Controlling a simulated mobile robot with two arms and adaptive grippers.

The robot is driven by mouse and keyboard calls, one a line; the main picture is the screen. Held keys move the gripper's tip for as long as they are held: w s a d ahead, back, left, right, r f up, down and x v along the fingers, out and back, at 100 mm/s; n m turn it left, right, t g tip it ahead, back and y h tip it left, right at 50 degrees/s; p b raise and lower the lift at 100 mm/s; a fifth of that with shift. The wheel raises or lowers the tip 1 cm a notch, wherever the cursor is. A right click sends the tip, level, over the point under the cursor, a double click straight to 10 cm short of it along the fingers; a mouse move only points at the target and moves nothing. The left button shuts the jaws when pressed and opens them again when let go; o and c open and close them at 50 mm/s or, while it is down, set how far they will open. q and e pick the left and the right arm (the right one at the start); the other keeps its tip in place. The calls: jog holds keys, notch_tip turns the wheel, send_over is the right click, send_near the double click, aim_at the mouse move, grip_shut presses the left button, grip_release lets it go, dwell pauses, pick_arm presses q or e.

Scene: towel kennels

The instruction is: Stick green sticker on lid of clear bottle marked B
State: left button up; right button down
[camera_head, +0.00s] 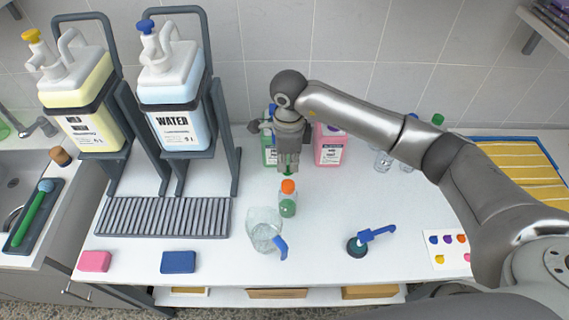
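My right gripper (289,166) points down above the middle of the counter, just behind and above a small bottle with an orange cap (288,186) and green contents (288,207). Something small and green shows at its fingertips; I cannot tell whether it is held or lies behind. A clear bottle (383,161) stands at the back right, partly hidden by my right arm, with another clear bottle (406,160) beside it. No B mark is readable. A white sheet with coloured dots (436,253), likely stickers, lies at the right. My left gripper is out of view.
A green bottle (269,151) and a pink bottle (331,150) stand behind the gripper. A clear glass jug (263,232) and a blue-handled tool (357,245) are in front. Pump dispensers (178,100) on racks and a grille (163,218) fill the left.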

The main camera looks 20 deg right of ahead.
aim_at(288, 169)
notch_tip(288, 169, down, 2)
jog(key=shift+s+d+f+b, duration=0.1)
jog(key=shift+s+d+b, duration=0.05)
jog(key=shift+b, duration=0.35)
jog(key=shift+f+b, duration=0.35)
jog(key=shift+f, duration=0.35)
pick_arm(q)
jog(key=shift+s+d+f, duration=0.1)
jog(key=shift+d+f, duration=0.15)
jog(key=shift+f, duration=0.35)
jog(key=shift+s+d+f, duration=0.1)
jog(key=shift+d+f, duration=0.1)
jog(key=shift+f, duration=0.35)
pick_arm(e)
jog(key=shift+f, duration=0.6)
pick_arm(q)
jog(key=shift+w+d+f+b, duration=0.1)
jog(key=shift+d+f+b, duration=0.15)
jog(key=shift+b, duration=0.25)
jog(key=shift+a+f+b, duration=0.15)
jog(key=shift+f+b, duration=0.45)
pick_arm(e)
jog(key=shift+f, duration=0.55)
jog(key=c, duration=1.6)
grip_release()
jog(key=shift+o, duration=0.6)
